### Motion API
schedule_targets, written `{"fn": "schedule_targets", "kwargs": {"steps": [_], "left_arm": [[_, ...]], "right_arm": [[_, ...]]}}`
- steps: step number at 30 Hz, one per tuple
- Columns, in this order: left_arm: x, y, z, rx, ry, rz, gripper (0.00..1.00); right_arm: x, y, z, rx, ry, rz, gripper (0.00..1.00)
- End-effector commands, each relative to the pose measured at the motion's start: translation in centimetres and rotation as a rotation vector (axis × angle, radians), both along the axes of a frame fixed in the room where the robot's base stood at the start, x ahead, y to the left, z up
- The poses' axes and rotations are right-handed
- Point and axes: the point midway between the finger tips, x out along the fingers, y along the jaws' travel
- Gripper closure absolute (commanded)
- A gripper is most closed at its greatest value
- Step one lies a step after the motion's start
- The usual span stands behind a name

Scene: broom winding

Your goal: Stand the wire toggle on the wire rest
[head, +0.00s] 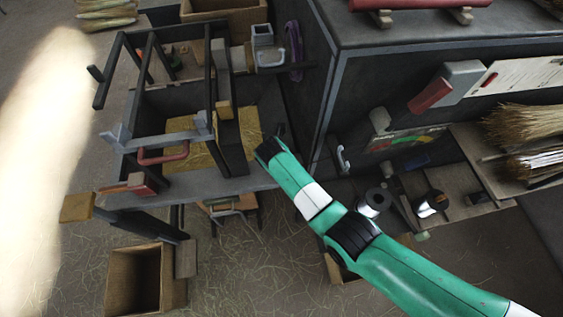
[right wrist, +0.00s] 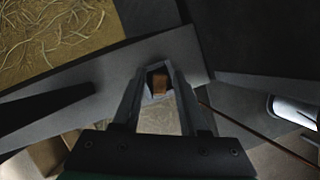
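My right gripper (right wrist: 159,72) shows close up in the right wrist view, its two grey fingers drawn together around a small brown block, which looks like the wire toggle (right wrist: 160,86). A thin reddish-brown line, perhaps its wire, runs off to the lower right. In the head view my right gripper (head: 268,147) is over the bench's right edge, beside the dark frame; the toggle is too small to make out there. I cannot tell for certain which part is the wire rest. My left gripper is out of view.
A dark bench (head: 235,184) carries an upright frame (head: 211,75), a red handle (head: 163,155) and straw. A large dark cabinet (head: 335,100) stands to the right. Broom bristles (head: 525,130) lie on a shelf further right. An open box (head: 145,278) stands on the floor below.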

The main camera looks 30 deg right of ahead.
Motion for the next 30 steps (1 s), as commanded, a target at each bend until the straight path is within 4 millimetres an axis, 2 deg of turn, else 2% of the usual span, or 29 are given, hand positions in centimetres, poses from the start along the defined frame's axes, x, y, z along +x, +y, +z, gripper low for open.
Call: {"fn": "schedule_targets", "kwargs": {"steps": [11,14,24,30], "left_arm": [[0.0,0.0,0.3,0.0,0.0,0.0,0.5],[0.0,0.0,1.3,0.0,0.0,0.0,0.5],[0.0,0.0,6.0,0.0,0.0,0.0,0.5],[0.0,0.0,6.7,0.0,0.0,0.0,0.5]], "right_arm": [[0.0,0.1,0.3,0.0,0.0,0.0,0.46],[-0.3,0.4,1.6,0.0,-0.002,0.002,0.46],[-2.2,2.5,8.9,0.001,-0.003,0.001,0.46],[-2.9,3.2,10.7,0.0,0.0,0.001,0.46]]}}
